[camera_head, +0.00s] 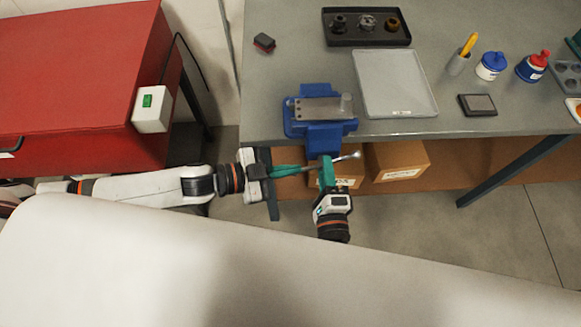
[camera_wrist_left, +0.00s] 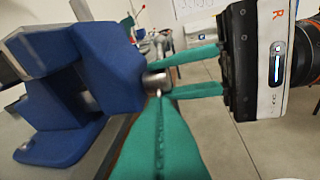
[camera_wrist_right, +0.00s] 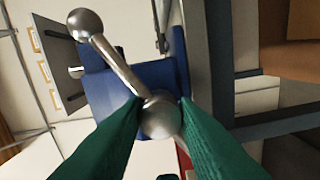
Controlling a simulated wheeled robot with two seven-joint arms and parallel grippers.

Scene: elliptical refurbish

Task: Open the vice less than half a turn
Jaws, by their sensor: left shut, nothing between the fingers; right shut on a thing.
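The blue vice (camera_head: 322,128) sits at the bench's front edge, with a grey metal plate (camera_head: 312,108) on its top. Its handle (camera_head: 350,156) is a metal bar with ball ends, sticking out rightward in front of the bench. The right wrist view shows the bar (camera_wrist_right: 120,65) running up-left from a ball between the fingertips. My right gripper (camera_head: 327,163) comes from below and is shut on the handle at this ball. My left gripper (camera_head: 303,170) is shut and empty, coming from the left, its tips close to the handle; contact is unclear. The left wrist view shows the vice's blue body (camera_wrist_left: 80,75).
A grey tray (camera_head: 396,84) lies right of the vice. A black tray with parts (camera_head: 367,41), bottles (camera_head: 491,66) and a dark pad (camera_head: 477,104) are on the bench. Boxes (camera_head: 400,160) stand on the shelf below. A red cabinet (camera_head: 75,80) is at left.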

